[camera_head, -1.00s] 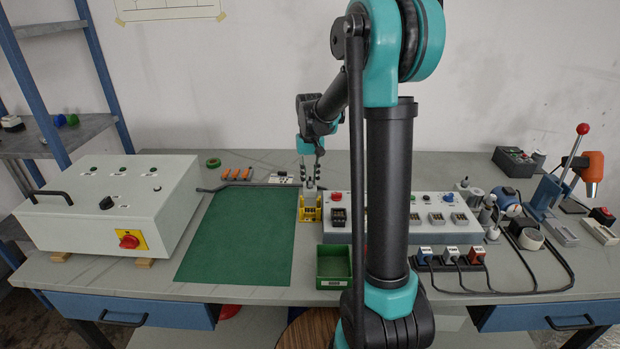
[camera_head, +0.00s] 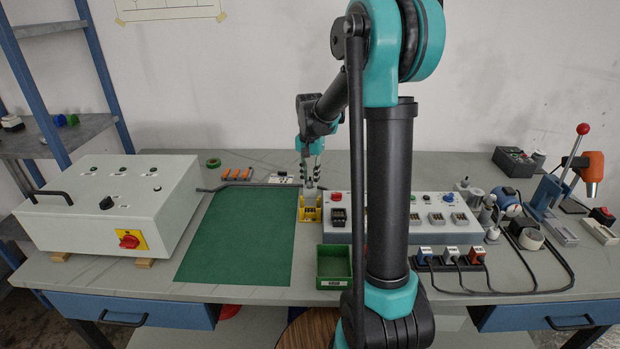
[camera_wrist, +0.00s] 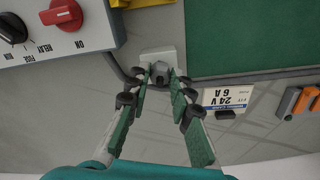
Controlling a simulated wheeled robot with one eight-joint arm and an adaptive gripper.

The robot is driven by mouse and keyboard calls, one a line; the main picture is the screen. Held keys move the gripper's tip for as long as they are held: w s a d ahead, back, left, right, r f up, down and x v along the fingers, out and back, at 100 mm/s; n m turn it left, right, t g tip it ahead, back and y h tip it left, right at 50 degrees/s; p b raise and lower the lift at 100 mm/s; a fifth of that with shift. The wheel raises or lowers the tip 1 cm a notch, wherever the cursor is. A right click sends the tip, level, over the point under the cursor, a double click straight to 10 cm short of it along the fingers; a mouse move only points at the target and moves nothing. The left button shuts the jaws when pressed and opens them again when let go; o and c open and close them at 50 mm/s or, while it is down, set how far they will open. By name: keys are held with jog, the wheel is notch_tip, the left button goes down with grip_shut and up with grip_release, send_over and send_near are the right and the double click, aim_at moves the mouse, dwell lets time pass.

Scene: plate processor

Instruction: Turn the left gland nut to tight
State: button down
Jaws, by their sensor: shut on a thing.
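A grey faceted gland nut (camera_wrist: 160,72) sits at the light grey junction box (camera_wrist: 158,54), in the upper middle of the wrist view. My gripper (camera_wrist: 162,82) has its fingertips on either side of the nut and is shut on it. In the head view my gripper (camera_head: 311,180) points down at the small grey box beside the yellow stand (camera_head: 310,215). The fingers hide part of the nut there. I cannot tell how tight it is, and no second nut shows clearly.
Cable runs from the box area along the green mat's (camera_head: 240,240) back edge. The control panel (camera_head: 430,215) is close on the right, a green bin (camera_head: 334,282) in front. A white cabinet (camera_head: 110,215) stands far left.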

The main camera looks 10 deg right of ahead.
dwell(0.3)
jog(key=c, duration=1.3)
grip_release()
jog(key=shift+c, duration=0.2)
jog(key=shift+r, duration=0.1)
notch_tip(320, 180, up, 12)
